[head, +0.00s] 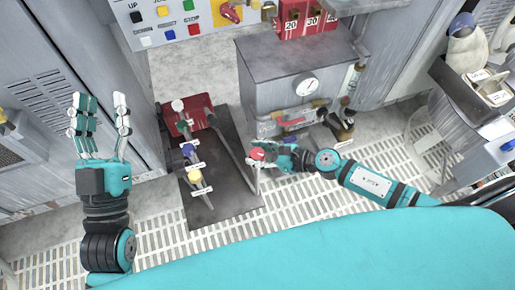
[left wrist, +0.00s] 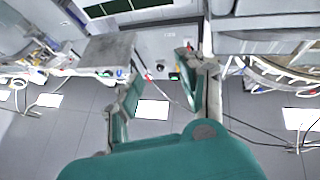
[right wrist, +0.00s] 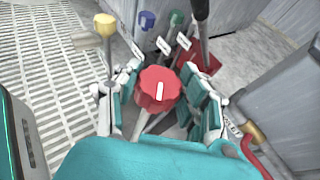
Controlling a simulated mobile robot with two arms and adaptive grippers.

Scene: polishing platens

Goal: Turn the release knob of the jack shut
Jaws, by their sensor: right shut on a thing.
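A red fluted knob (right wrist: 158,92) with a white mark on its top sits on a pale stem. In the head view the same red knob (head: 257,154) stands at the right edge of a dark plate. My right gripper (right wrist: 163,100) is shut on the red knob, one finger on each side of it. The white mark runs nearly up and down in the right wrist view. The knob's lower stem is partly hidden. My left gripper (head: 99,118) is open and empty above the floor at the left; its spread fingers also show in the left wrist view (left wrist: 157,88).
The dark plate (head: 225,205) carries a yellow knob (head: 194,177), a blue knob (head: 188,150) and a further knob (head: 178,105), with a lever beside them. A grey cabinet with a gauge (head: 307,86) stands behind. Grated floor (head: 320,220) lies in front.

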